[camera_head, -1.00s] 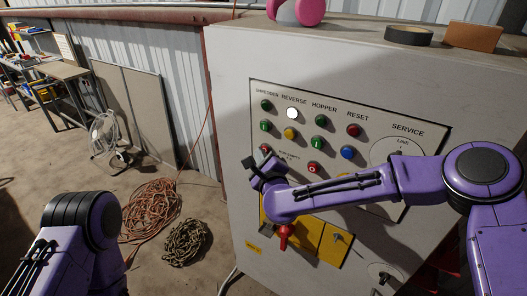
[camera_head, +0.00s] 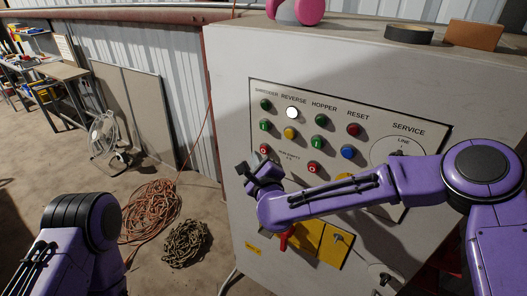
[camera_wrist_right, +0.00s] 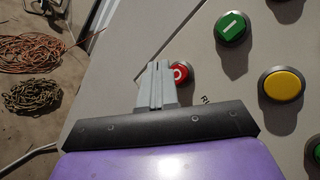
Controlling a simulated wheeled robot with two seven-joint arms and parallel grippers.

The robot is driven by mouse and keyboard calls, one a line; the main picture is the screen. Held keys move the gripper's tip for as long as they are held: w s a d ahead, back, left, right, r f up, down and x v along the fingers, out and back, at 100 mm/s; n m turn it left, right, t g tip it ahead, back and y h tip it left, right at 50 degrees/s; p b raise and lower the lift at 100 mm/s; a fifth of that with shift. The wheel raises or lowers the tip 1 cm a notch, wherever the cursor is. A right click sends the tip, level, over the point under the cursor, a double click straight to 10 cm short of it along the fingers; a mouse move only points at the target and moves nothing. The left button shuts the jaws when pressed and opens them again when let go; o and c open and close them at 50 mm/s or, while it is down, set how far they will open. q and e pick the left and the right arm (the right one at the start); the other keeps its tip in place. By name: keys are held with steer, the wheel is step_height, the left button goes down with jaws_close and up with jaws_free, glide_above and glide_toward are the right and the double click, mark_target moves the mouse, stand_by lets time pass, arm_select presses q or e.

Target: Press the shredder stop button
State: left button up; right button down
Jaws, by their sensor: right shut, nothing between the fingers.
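The shredder stop button is the red button (camera_head: 263,150) marked O, at the bottom of the SHREDDER column on the control panel. It also shows in the right wrist view (camera_wrist_right: 181,72), partly behind the fingers. My right gripper (camera_head: 258,167) is shut and empty, just below the button in the head view. In the right wrist view its closed fingertips (camera_wrist_right: 158,66) overlap the button's left side. I cannot tell whether they touch it. My left arm shows at lower left, but its gripper is out of view.
A green button (camera_head: 265,125) sits directly above, and a yellow button (camera_head: 290,133) is to the right. Another red button (camera_head: 313,167) is lower right. A red handle (camera_head: 285,240) sticks out below my right arm. Orange cable (camera_head: 150,208) and a chain pile (camera_head: 186,243) lie on the floor.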

steer(key=s+a, duration=0.1)
steer(key=s, duration=0.1)
steer(key=s+a, duration=0.1)
steer(key=shift+s+a+b, duration=0.35)
stand_by(0.4)
steer(key=s+d+f+n+g, duration=0.35)
steer(key=s+f+n, duration=0.25)
steer(key=f, duration=0.6)
steer(key=s+d+f+n+g, duration=0.3)
steer(key=s+d+f+n, duration=0.3)
steer(key=f, duration=0.6)
steer(key=s+d+f+n+g+h, duration=0.1)
steer(key=s+d+f+g+h, duration=0.1)
steer(key=s+d+f, duration=0.2)
steer(key=s+d+f+n+g+h+b, duration=0.1)
steer(key=s+d+f, duration=0.4)
steer(key=s+d, duration=0.5)
steer(key=s+d+f+n+g+h+b, duration=0.1)
steer(key=s+d+f+n+g+h, duration=0.2)
steer(key=s+d, duration=0.4)
steer(key=s+f+g, duration=0.1)
steer(key=s+f, duration=0.1)
steer(key=s, duration=0.2)
